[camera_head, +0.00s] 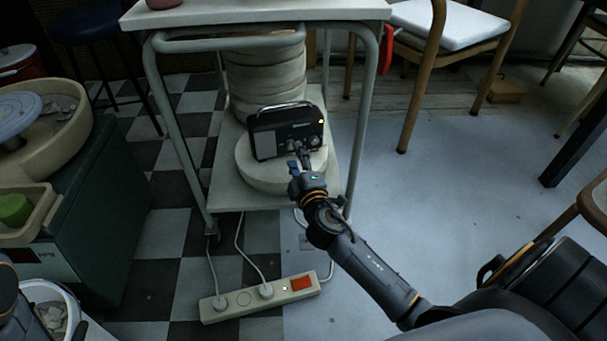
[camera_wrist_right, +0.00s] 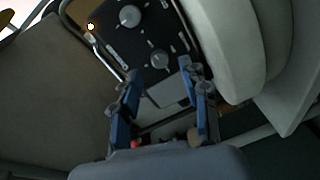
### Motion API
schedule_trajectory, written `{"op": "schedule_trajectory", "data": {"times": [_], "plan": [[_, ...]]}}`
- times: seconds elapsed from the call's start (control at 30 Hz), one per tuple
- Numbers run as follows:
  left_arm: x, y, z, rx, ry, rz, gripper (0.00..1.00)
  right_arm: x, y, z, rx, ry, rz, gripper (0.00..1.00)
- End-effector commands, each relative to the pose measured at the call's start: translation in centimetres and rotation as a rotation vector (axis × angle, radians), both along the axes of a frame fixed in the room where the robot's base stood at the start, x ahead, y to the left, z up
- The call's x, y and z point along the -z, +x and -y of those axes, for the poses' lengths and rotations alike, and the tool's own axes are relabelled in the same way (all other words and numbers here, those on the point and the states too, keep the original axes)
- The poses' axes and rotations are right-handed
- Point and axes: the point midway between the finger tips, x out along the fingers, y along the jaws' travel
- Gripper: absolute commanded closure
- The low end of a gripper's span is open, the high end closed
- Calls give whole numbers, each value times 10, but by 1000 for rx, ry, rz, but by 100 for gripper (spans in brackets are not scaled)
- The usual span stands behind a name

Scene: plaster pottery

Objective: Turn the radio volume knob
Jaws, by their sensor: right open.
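The black radio (camera_head: 270,137) stands on a round pale plaster disc on the lower shelf of a metal trolley. Its front faces me, and a small light glows at its upper right. My right gripper (camera_head: 302,153) is at the lower part of the radio's front and hides some of it. In the right wrist view a round grey knob (camera_wrist_right: 159,58) sits just beyond and between the open fingertips of the right gripper (camera_wrist_right: 163,80). No grip on it shows. Another knob (camera_wrist_right: 129,16) is farther up the panel. My left gripper is not in view.
The plaster disc (camera_head: 255,181) sticks out below the radio. Stacked plaster rings (camera_head: 265,75) stand behind it. The trolley's legs (camera_head: 181,140) frame the shelf on both sides. A power strip (camera_head: 243,300) with cables lies on the floor in front.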

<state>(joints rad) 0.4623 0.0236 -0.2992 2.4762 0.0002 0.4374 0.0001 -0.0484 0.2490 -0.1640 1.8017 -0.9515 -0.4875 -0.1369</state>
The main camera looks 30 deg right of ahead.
Motion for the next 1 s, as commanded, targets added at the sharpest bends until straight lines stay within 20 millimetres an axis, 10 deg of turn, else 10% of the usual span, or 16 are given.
{"op": "schedule_trajectory", "data": {"times": [0.4,1.0], "plan": [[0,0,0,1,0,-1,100,-3,-74,-18,2,2,-2,55],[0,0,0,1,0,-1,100,-4,-82,-20,1,1,-1,55]]}}
